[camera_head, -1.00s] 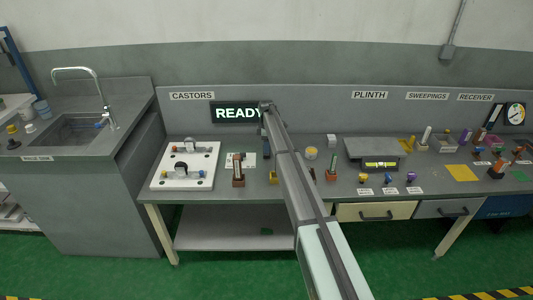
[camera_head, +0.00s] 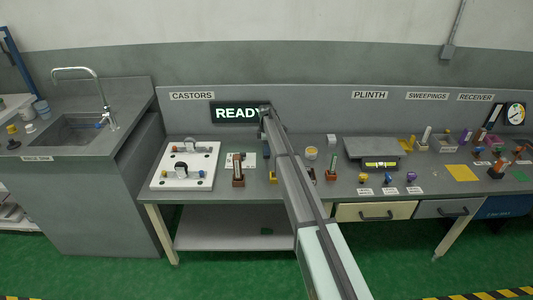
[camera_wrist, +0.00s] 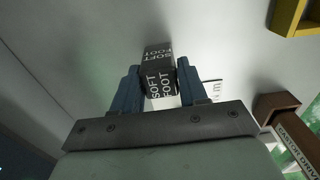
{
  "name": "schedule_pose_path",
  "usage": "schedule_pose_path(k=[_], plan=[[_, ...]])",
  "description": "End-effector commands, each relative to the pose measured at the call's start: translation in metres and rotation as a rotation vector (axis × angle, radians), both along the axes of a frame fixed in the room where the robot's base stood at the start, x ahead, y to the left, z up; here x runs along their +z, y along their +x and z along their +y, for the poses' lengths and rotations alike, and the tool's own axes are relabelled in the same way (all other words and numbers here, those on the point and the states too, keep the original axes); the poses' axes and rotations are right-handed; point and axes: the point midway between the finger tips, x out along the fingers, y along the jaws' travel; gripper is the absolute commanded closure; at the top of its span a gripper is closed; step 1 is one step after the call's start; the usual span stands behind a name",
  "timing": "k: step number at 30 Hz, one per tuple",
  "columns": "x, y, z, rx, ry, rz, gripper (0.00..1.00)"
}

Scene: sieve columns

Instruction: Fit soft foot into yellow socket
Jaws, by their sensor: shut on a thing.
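My gripper (camera_wrist: 162,92) shows in the wrist view with two blue fingers. It is shut on the soft foot (camera_wrist: 158,65), a dark block lettered "SOFT FOOT" on two faces. A yellow hollow piece (camera_wrist: 291,18), which looks like the yellow socket, is cut off at the upper right of the wrist view, apart from the foot. A small yellow piece (camera_head: 273,177) near the bench's front edge in the head view may be the same one. In the head view my arm hides most of the gripper and the foot.
A brown holder (camera_wrist: 276,104) labelled "CASTOR DRIVER" is right of my gripper in the wrist view; the holder (camera_head: 238,181) stands upright on the bench in the head view. A white board (camera_head: 163,183) with fittings lies to its left. A grey plinth (camera_head: 371,146) stands right of my arm.

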Motion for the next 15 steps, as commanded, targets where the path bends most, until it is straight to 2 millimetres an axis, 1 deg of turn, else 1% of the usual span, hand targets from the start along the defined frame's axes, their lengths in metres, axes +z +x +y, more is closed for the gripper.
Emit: schedule_pose_path(k=[10, 15], plan=[[0.003, 0.000, 0.000, 0.000, 0.000, 0.000, 0.89], [0.016, 0.000, 0.000, 0.000, 0.000, -0.001, 0.89]])
